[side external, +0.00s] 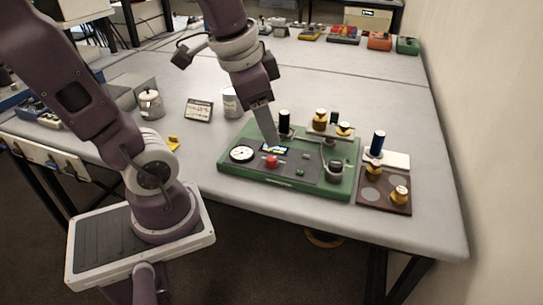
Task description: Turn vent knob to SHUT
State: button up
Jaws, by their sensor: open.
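A green panel box (233,180) stands on the grey table. On its face are a round white dial (242,154), a small display (275,147), a red knob (271,162) and a dark round knob (335,168) at the right. I cannot read the labels, so which knob is the vent knob and where it points cannot be told. My gripper (271,142) reaches down over the panel near the display, above and behind the red knob. It is open and seems to hold nothing. Its fingertips hide part of the panel, and contact cannot be told.
Black and brass cylinders, among them a black one (285,119) and a brass one (321,116), rise along the panel's back. A small sign (198,110) stands behind left.

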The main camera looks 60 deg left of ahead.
aim_at(272, 158)
jog(key=w+a+f+m+g, duration=0.1)
jog(key=w+a+f, duration=0.1)
jog(key=a+f, duration=0.1)
jog(key=w+a+f+m+g, duration=0.1)
jog(key=w+a+f, duration=0.1)
jog(key=a+f, duration=0.1)
jog(key=w+a+f+m+g, duration=0.1)
jog(key=w+a+f+m, duration=0.1)
jog(key=a+f, duration=0.1)
jog(key=shift+w+a+f+h, duration=0.15)
jog(key=shift+a+f+h, duration=0.15)
jog(key=shift+a, duration=0.45)
jog(key=shift+g, duration=0.3)
notch_tip(272, 158, down, 8)
jog(key=shift+a+r, duration=0.15)
jog(key=shift+r, duration=0.1)
grip_shut()
